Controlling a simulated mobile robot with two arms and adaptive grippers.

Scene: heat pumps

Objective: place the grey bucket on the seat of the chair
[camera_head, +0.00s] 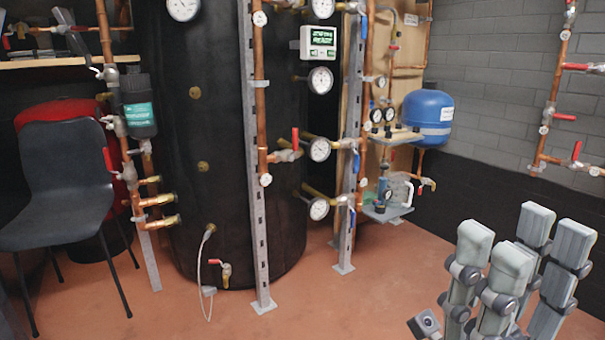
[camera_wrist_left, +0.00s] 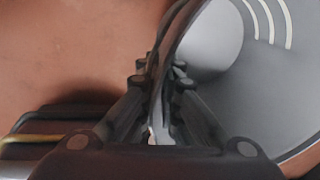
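The dark grey chair (camera_head: 62,180) stands at the left of the head view, and its seat (camera_head: 48,228) is bare. The grey bucket (camera_wrist_left: 225,90) fills the right of the left wrist view, with pale curved stripes inside it. My left gripper (camera_wrist_left: 163,82) is closed on the bucket's rim, with the thin wall between its fingers. Neither the bucket nor my left gripper shows in the head view. My right gripper (camera_head: 525,245) is at the lower right of the head view, fingers up and apart, with nothing seen between them.
A black tank (camera_head: 225,130) with copper pipes and gauges stands right of the chair. A red vessel (camera_head: 65,110) is behind the chair. A blue tank (camera_head: 428,112) hangs farther right. The reddish floor (camera_head: 360,290) is clear in the middle.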

